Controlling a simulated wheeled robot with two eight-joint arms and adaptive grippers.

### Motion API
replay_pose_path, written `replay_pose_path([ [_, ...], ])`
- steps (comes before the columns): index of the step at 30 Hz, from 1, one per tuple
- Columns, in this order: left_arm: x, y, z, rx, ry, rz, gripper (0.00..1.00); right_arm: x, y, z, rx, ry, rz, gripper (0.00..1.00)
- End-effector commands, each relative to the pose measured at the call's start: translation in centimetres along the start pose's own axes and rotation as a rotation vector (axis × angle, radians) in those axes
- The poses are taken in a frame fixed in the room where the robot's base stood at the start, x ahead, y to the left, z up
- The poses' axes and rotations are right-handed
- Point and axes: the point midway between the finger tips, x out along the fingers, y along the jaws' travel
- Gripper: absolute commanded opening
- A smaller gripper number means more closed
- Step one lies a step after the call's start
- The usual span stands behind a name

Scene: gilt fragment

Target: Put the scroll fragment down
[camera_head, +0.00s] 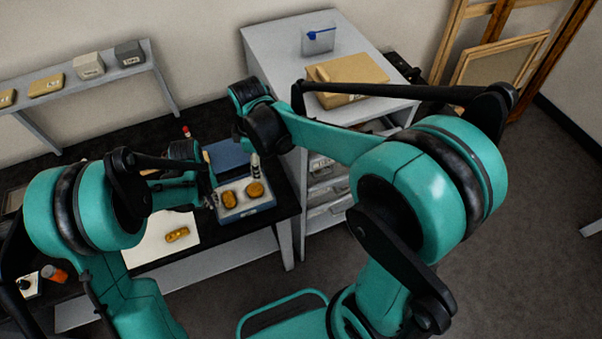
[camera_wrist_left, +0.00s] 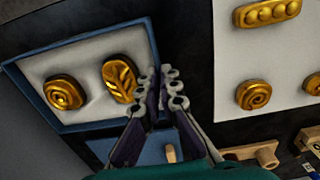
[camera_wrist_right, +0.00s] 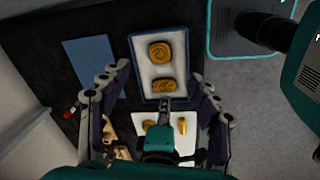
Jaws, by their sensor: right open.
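A blue-rimmed tray (camera_head: 248,211) with a pale inside holds two gilt fragments. The round spiral one, which looks like a scroll (camera_wrist_left: 65,92), lies flat in it, and an oval leaf-patterned one (camera_wrist_left: 121,78) lies beside it. Both also show in the right wrist view, the scroll-like one (camera_wrist_right: 160,51) and the leaf one (camera_wrist_right: 164,85). My left gripper (camera_wrist_left: 158,74) is at the tray's edge beside the leaf fragment. Its fingertips are close together, and I see nothing between them. My right gripper (camera_wrist_right: 160,88) is open and empty, above the table and tray.
A white sheet (camera_wrist_left: 228,60) beside the tray bears more gilt pieces, including a beaded bar (camera_wrist_left: 267,12) and a round one (camera_wrist_left: 253,95). A blue pad (camera_wrist_right: 88,60) lies near the tray. A grey drawer cabinet (camera_head: 270,45) stands right of the black table.

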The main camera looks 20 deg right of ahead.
Motion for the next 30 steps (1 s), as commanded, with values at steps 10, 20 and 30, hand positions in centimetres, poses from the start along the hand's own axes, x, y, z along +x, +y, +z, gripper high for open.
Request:
replay_pose_path([
  [10, 0.1, 0.0, -0.1, 0.000, 0.004, 0.001, 0.00, -6.0, -4.3, 6.5, 0.574, 0.157, 0.192, 0.62],
  [20, 0.1, 0.0, -0.1, 0.000, 0.004, 0.001, 0.00, -7.3, -8.3, 11.1, 1.044, 0.358, 0.309, 0.62],
  [30, 0.1, 0.0, -0.1, 0.000, 0.003, 0.001, 0.00, -7.2, -9.4, 12.3, 1.202, 0.442, 0.336, 0.62],
])
